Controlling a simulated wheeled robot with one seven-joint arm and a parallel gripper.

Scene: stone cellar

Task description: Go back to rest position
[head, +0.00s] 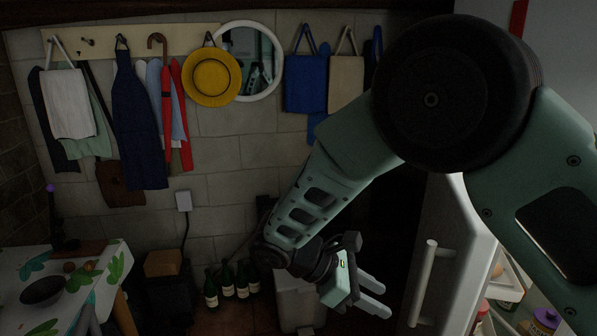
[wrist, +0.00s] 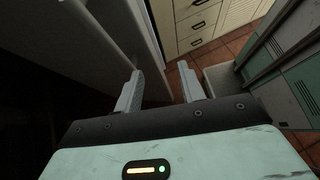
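My gripper (head: 380,298) hangs low in the middle right of the head view, in front of a white door with a long handle. In the wrist view, its two pale fingers (wrist: 161,85) stand well apart with nothing between them. It is open and empty. My arm is bent, with its elbow high at the upper right and the forearm sloping down to the left.
The white fridge door (head: 452,250) stands open close to the right of my gripper; its handle (head: 424,283) sticks out. Bottles (head: 228,284) stand on the floor by a pale bin (head: 298,300). A table (head: 105,290) with a dark bowl (head: 42,290) is at left.

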